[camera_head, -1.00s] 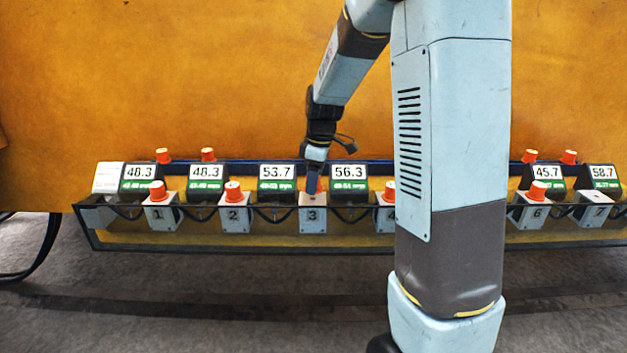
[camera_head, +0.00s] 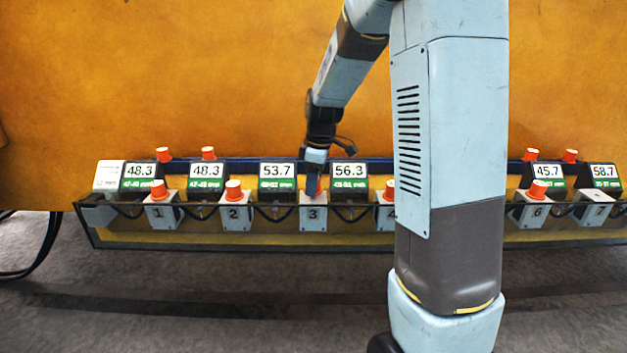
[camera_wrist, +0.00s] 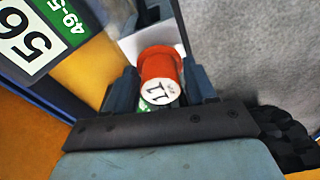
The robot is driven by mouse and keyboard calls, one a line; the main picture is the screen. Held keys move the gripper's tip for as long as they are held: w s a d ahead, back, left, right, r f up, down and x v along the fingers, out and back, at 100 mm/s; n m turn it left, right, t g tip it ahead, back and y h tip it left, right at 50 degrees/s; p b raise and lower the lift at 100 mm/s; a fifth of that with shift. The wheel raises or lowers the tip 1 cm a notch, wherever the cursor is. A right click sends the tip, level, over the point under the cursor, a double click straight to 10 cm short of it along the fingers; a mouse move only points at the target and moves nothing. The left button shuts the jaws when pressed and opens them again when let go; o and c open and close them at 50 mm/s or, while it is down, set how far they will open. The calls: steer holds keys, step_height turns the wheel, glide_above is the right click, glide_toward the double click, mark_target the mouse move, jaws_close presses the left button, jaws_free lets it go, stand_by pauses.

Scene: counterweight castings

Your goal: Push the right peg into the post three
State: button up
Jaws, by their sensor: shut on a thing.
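My gripper (camera_head: 312,188) is at post three (camera_head: 313,222), the grey block marked 3 in the front row. In the wrist view my gripper (camera_wrist: 160,82) is shut on an orange peg (camera_wrist: 158,64), one finger on each side. The peg's white end carries a dark printed mark that looks like 11. A pale block surface (camera_wrist: 166,36) shows beyond the peg. My fingers hide most of the peg in the head view. How deep the peg sits in the post cannot be told.
Orange pegs stand in post one (camera_head: 158,189), post two (camera_head: 233,190) and post six (camera_head: 537,189). Post seven (camera_head: 594,211) looks empty. More pegs (camera_head: 208,153) stand behind the displays. The 53.7 display (camera_head: 277,175) and 56.3 display (camera_head: 348,176) flank my gripper. My arm hides post five's area.

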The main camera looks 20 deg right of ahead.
steer(key=shift+f, duration=0.9)
steer(key=o, duration=1.1)
steer(key=shift+r, duration=0.1)
steer(key=r, duration=0.4)
steer(key=d+r, duration=0.1)
steer(key=r, duration=0.8)
steer(key=shift+s+d+r, duration=0.2)
steer(key=shift+s+d, duration=0.05)
steer(key=shift+s, duration=0.15)
